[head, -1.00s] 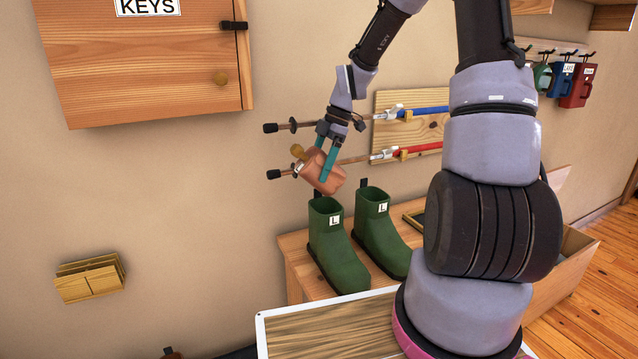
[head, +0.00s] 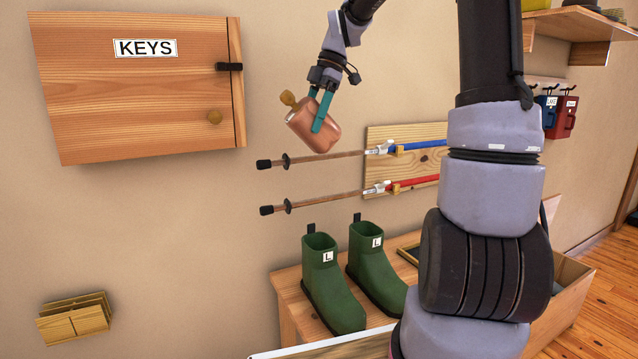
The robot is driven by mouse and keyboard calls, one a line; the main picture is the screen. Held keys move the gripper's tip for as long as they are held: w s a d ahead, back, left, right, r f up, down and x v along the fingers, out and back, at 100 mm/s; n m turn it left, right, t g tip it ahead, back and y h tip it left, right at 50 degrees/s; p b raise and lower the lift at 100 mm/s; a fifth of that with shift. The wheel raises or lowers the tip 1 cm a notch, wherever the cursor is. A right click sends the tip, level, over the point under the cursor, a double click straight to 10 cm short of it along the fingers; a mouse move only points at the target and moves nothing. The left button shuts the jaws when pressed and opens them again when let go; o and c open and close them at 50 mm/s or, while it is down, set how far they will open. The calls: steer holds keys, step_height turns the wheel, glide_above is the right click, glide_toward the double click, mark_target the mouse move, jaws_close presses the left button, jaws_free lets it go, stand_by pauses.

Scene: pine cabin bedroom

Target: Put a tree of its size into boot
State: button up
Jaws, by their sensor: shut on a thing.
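My gripper (head: 319,118) is shut on a rounded copper-brown block with a tan knob, which looks like a boot tree (head: 311,128). It is held tilted in the air, well above the boots, its knob toward the upper left. No size mark is readable on it. Two green boots stand upright side by side on a wooden bench: the left boot (head: 332,292) and the right boot (head: 378,275). Each bears a white label with "L". The boots' openings face up; their insides are too dark to tell.
The bench (head: 288,309) stands against the wall. Two poles with blue and red parts hang on a wooden board (head: 428,158) behind the gripper. A KEYS cabinet (head: 135,105) is on the wall at left, above a small wooden holder (head: 74,318). A shelf (head: 580,26) juts out upper right.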

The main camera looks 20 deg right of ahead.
stand_by(0.3)
step_height(320, 180, down, 28)
steer(key=shift+r, duration=0.25)
steer(key=shift+f, duration=0.1)
steer(key=shift+f, duration=0.1)
steer(key=o, duration=1.5)
